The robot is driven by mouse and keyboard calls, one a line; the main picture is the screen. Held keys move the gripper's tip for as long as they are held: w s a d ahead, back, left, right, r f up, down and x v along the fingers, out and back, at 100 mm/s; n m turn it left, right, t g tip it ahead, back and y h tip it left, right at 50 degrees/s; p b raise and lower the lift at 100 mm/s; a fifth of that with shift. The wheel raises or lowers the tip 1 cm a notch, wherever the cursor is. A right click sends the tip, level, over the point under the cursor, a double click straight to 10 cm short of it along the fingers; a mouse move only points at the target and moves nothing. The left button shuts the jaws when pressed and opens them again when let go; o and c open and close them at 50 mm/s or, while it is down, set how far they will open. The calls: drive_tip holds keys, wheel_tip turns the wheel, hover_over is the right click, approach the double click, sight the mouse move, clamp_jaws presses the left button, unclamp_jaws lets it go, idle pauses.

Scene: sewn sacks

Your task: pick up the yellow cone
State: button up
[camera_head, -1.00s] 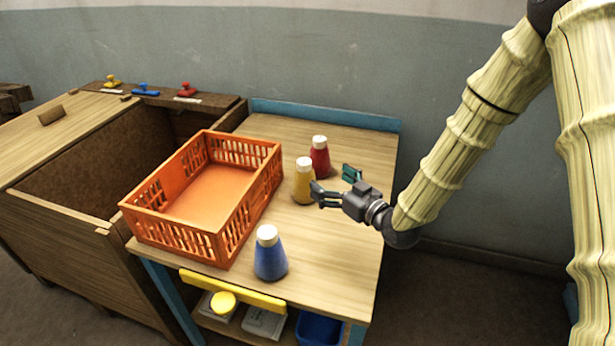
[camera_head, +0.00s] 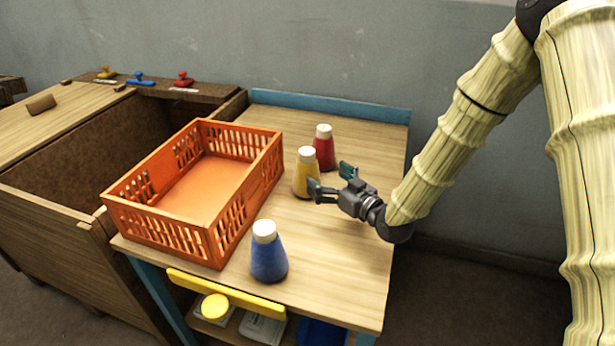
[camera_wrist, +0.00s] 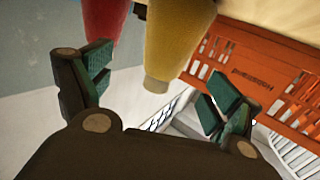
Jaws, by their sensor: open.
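The yellow cone (camera_head: 305,178), with a pale cap, stands upright on the table, right of the orange crate. My gripper (camera_head: 331,180) is open and empty just to its right, with the near finger overlapping its lower right edge in the head view. In the wrist view the yellow cone (camera_wrist: 180,38) appears upside down at the top, between the directions of my two fingers (camera_wrist: 160,88). I cannot tell whether a finger touches it. The red cone (camera_head: 324,150) stands close behind it and shows in the wrist view (camera_wrist: 103,18) above the left finger.
The orange crate (camera_head: 222,236) is empty and sits left of the cones. A blue cone (camera_head: 268,258) stands near the table's front edge. The wooden table (camera_head: 345,265) is bare on the right. Yellow, blue and red knobbed pieces lie on the ledge behind the wooden bin.

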sight(314, 173)
drive_tip(key=x, duration=0.2)
drive_tip(key=shift+w+a, duration=0.25)
drive_tip(key=shift+a, duration=0.05)
drive_tip(key=x, duration=0.2)
drive_tip(key=p+x, duration=0.1)
drive_tip(key=x, duration=0.1)
drive_tip(key=shift+s+a+f, duration=0.15)
drive_tip(key=shift+a+f, duration=0.1)
drive_tip(key=shift+a, duration=0.1)
drive_tip(key=shift+w+a, duration=0.3)
drive_tip(key=shift+w, duration=0.15)
drive_tip(key=c, duration=1.2)
